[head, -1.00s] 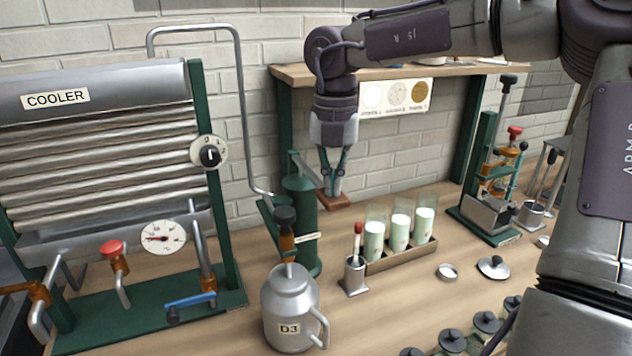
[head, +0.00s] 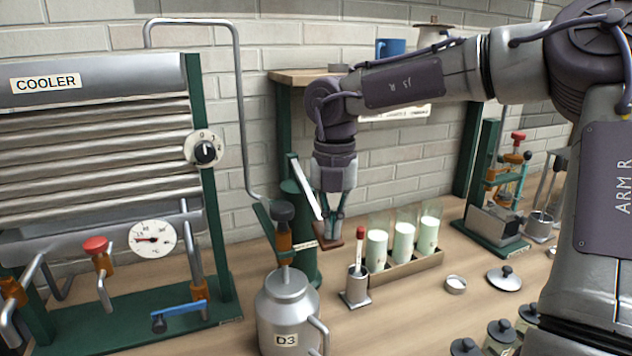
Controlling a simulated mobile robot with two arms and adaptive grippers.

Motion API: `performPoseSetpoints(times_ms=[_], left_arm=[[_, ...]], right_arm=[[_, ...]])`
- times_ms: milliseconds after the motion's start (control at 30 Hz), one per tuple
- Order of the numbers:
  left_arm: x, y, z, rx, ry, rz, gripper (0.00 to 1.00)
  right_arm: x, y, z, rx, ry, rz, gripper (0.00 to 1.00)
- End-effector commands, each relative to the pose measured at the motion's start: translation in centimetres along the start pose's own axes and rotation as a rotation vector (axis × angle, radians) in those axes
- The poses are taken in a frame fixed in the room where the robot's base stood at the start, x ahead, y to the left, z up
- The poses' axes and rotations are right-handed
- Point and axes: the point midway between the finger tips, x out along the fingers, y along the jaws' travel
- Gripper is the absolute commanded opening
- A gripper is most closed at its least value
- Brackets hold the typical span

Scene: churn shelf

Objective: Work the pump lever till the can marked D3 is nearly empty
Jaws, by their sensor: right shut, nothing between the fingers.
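The can marked D3 (head: 287,308) stands on the bench at the front, under the pipe and black-knobbed tap of the green pump (head: 301,245). Its lid or neck hides what is inside. The pump's pale lever (head: 306,187) slants steeply down to the right and ends in a brown pad (head: 327,244). My right gripper (head: 333,231) is shut and empty, its fingertips pointing down at the pad. They seem to touch it from above. My left gripper is not in view.
The cooler (head: 95,145), with a dial, gauge and blue-handled tap, stands left. A rack of milk glasses (head: 404,265) and a red-topped dipper in a metal cup (head: 355,286) stand right of the pump. Several black-knobbed lids and a small dish (head: 456,284) occupy the right front.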

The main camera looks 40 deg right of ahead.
Motion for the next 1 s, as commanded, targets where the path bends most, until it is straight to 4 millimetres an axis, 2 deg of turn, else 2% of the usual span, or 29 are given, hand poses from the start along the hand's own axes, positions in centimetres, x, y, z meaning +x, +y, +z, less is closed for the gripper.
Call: performPoseSetpoints(times_ms=[233, 633, 733, 1000], left_arm=[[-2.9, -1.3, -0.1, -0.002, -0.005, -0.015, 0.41], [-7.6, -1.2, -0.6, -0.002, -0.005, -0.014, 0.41], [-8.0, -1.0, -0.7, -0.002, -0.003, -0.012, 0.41], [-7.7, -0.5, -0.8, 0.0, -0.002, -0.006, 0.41]], right_arm=[[-3.8, 0.0, 0.1, 0.001, -0.005, 0.002, 0.0], [-10.2, 0.0, 0.1, 0.001, -0.004, 0.003, 0.0], [-10.8, 0.0, 0.1, 0.001, -0.003, 0.003, 0.0], [-10.5, 0.0, 0.0, 0.0, -0.003, 0.002, 0.0]])
